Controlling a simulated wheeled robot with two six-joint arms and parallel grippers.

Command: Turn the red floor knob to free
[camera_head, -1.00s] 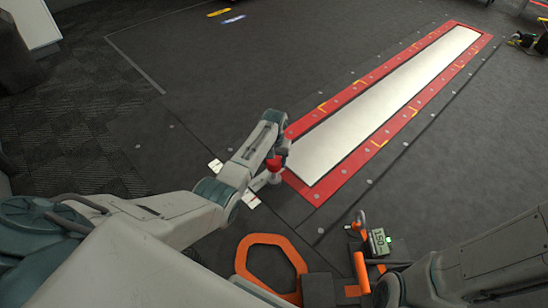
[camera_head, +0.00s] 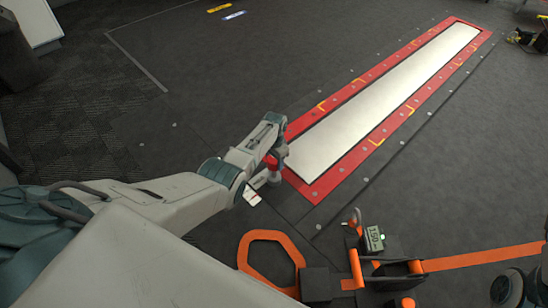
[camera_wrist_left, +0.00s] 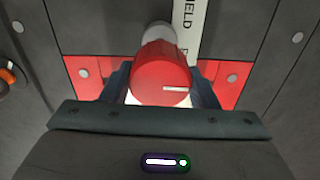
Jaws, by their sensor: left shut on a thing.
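The red floor knob (camera_head: 272,162) stands on a pale post at the near end of the red-framed strip. In the left wrist view the knob (camera_wrist_left: 160,75) sits between the two dark fingers, and a short white mark on its face lies nearly level, toward the right. My left gripper (camera_head: 275,160) is shut on the knob. A white label (camera_wrist_left: 188,35) beside the knob reads "IELD", its ends cut off or hidden. A white label (camera_head: 252,196) also lies on the floor near my left wrist; its words are too small to read.
A long white strip (camera_head: 385,98) in a red frame runs to the far right. An orange loop (camera_head: 246,252), a lit display (camera_head: 374,239) and an orange strap (camera_head: 480,257) lie at the front right.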

